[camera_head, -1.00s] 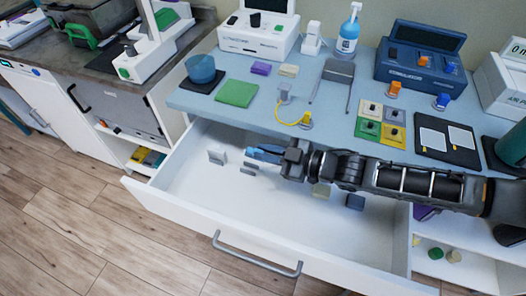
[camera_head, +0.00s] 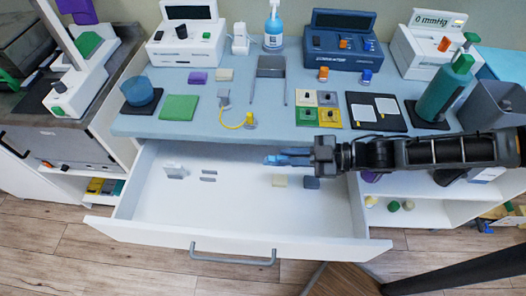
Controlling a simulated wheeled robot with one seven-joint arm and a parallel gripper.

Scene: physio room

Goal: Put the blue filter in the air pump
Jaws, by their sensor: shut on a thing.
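My gripper (camera_head: 288,158) points left, low over the open drawer (camera_head: 240,214), in front of the table edge. Its jaws are shut on a small blue piece, which looks like the blue filter (camera_head: 272,159); the fingers are a similar blue, so its outline is hard to tell. At the back of the table stand a dark blue device (camera_head: 342,45) with a dark screen, a white device (camera_head: 186,45) at the left and a white device reading 0 mmHg (camera_head: 428,48) at the right. Their labels are too small to show which is the air pump.
In the drawer lie a beige block (camera_head: 280,181), a slate-blue block (camera_head: 311,183) and small grey pieces (camera_head: 208,172).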

